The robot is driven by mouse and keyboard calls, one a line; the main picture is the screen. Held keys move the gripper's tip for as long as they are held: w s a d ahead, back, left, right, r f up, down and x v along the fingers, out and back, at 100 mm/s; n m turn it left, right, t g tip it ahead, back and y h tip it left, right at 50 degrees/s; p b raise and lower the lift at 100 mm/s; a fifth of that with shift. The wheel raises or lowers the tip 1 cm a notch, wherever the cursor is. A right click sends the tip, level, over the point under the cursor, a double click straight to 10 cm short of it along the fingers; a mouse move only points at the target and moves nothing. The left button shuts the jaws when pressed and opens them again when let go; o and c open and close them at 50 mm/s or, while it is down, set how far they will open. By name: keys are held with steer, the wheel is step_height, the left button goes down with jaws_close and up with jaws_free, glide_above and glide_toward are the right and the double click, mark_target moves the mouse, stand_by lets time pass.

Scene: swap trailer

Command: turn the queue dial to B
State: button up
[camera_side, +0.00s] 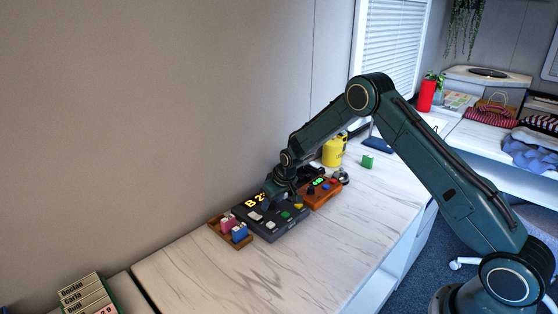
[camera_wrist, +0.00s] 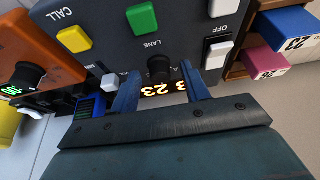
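The dark queue console (camera_side: 262,228) lies on the counter, with a lit amber display (camera_side: 254,201) that reads B and a 2, partly hidden by my gripper. In the wrist view the console panel (camera_wrist: 105,50) is upside down. A black knob (camera_wrist: 160,69) marked LANE sits between my fingers, and the lit display (camera_wrist: 160,88) behind it shows 23 and part of a letter. My gripper (camera_wrist: 160,76) is open, one finger on each side of the knob, with a visible gap to each. In the side view my gripper (camera_side: 277,196) is low over the console and hides the knob.
An orange unit (camera_side: 322,193) with a green display and its own knob (camera_wrist: 27,76) stands beside the console. A wooden tray (camera_side: 219,236) with pink and blue blocks is on the other side. A yellow canister (camera_side: 332,153) stands behind. The front counter (camera_side: 300,270) is clear.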

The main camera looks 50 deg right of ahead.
steer(key=shift+r, duration=0.15)
steer(key=v, duration=1.3)
steer(key=shift+s+r, duration=0.2)
steer(key=shift+r, duration=0.1)
stand_by(0.4)
steer(key=s+a+r, duration=0.3)
steer(key=s+r, duration=0.5)
steer(key=s, duration=0.1)
steer(key=s+a+r, duration=0.3)
steer(key=s+r, duration=0.5)
steer(key=r, duration=0.1)
steer(key=s+a+r+t, duration=0.1)
steer(key=s+a, duration=0.1)
steer(key=s, duration=1.8)
steer(key=shift+s+a, duration=0.2)
steer(key=shift+a, duration=0.05)
